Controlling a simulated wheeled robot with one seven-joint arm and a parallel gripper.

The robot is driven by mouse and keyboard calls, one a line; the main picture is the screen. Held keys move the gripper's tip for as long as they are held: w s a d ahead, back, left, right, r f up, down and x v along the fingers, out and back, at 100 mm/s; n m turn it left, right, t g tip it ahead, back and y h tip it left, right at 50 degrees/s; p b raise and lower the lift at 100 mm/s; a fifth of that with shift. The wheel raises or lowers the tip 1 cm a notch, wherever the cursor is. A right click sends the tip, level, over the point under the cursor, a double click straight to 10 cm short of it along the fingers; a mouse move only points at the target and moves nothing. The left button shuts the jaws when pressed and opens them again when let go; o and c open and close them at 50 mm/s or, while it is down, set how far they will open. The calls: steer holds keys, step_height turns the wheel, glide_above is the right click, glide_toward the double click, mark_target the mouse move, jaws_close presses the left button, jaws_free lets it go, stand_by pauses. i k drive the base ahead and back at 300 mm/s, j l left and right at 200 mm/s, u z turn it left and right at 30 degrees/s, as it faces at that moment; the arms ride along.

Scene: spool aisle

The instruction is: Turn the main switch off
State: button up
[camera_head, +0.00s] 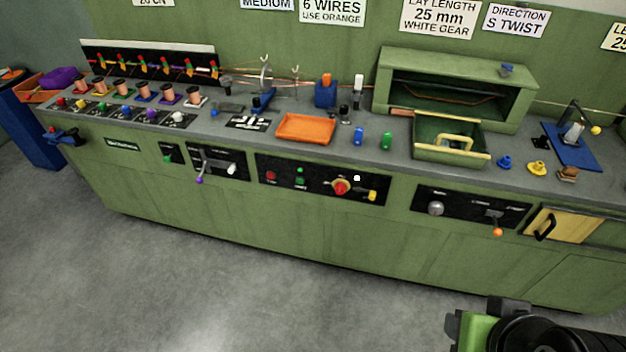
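A rotary switch with a red knob on a yellow disc (341,187) sits on the black middle panel (300,181) of the green bench front. It looks like the main switch; its label is too small to read. The way its knob points is hard to tell at this size. A green and black part of my arm (490,328) shows at the bottom right, well apart from the switch. The fingers of my gripper are not in view.
Beside the switch are a red button (271,176), green buttons (300,171) and a yellow control (372,195). An orange tray (305,129) and a green bin (417,144) stand on the benchtop above. The grey floor (230,290) before the bench is clear.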

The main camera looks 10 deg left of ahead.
mark_target(340, 188)
steer(key=i+j+u, duration=0.1)
steer(key=u, duration=0.35)
steer(key=i+u, duration=0.2)
steer(key=u, duration=0.2)
steer(key=i+u, duration=0.1)
steer(key=u, duration=0.35)
steer(key=i+l+u, duration=0.1)
steer(key=u, duration=0.35)
steer(key=i, duration=0.05)
